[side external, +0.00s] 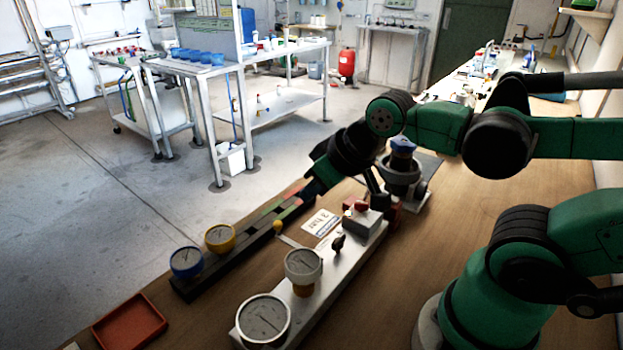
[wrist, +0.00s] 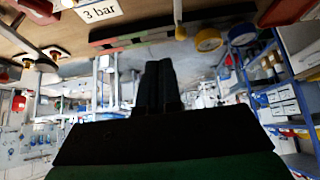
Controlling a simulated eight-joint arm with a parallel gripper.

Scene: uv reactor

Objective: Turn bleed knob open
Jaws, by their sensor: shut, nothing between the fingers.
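In the side view a pale metal block (side external: 318,297) runs along the bench. It carries two white-faced gauges, a small black knob (side external: 338,243) and red parts (side external: 360,206) at its far end. I cannot tell for certain which of these is the bleed knob. A lever with a yellow ball (side external: 278,226) sticks out from the block's left side. My gripper (side external: 313,190) is over the far end of the dark rail, beyond the block and apart from the knob. In the wrist view my gripper's fingers (wrist: 158,85) are together and hold nothing.
A dark rail (side external: 248,245) with coloured bands bears a blue gauge (side external: 186,262) and a yellow gauge (side external: 220,238). A "3 bar" card (side external: 320,222) lies between rail and block. A red tray (side external: 130,322) sits near left. A grey pot with a blue top (side external: 403,146) stands behind.

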